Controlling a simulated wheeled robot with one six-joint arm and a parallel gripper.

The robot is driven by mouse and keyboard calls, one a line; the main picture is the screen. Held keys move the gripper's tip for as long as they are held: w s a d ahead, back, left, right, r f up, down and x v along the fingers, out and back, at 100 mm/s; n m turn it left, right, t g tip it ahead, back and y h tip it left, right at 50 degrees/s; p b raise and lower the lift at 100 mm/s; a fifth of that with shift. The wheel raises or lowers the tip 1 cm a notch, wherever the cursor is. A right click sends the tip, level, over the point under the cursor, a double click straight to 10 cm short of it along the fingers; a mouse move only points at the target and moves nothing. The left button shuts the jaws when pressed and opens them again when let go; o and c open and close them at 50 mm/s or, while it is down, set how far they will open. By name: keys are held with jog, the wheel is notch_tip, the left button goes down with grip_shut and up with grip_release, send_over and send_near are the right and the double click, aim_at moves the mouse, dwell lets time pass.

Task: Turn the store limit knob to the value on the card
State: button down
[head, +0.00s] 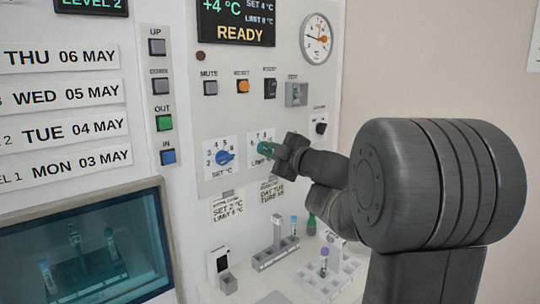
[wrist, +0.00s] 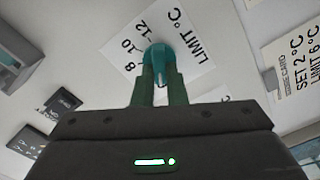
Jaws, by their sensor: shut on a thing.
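The limit knob (head: 264,148) is teal-green and sits on its white dial plate on the panel; it also shows in the wrist view (wrist: 157,54), with 8, 10 and 12 readable beside it. My gripper (head: 275,152) is shut on this knob, its two fingers on either side in the wrist view (wrist: 160,84). The fingers and gripper body hide part of the dial, and I cannot tell the pointer's exact setting. The card (head: 228,207) hangs below the dials; in the wrist view the card (wrist: 292,75) reads SET 2 °C, LIMIT 6 °C.
The blue set knob (head: 225,157) is left of the limit knob. The display (head: 236,20) above reads +4 °C and READY. Mute, reset and other switches (head: 242,86) sit above the dials. Tube racks (head: 276,256) stand on the ledge below. A window (head: 85,245) is lower left.

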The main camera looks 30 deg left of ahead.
dwell(0.4)
jog(key=shift+f, duration=0.1)
jog(key=c, duration=1.5)
grip_release()
jog(key=shift+o, duration=0.2)
jog(key=v, duration=1.4)
jog(key=shift+b, duration=0.3)
jog(key=shift+a, duration=0.15)
jog(key=x, duration=1.3)
jog(key=shift+w+a+p, duration=0.15)
jog(key=shift+a+p, duration=0.15)
jog(key=shift+a, duration=0.05)
jog(key=shift+d, duration=0.1)
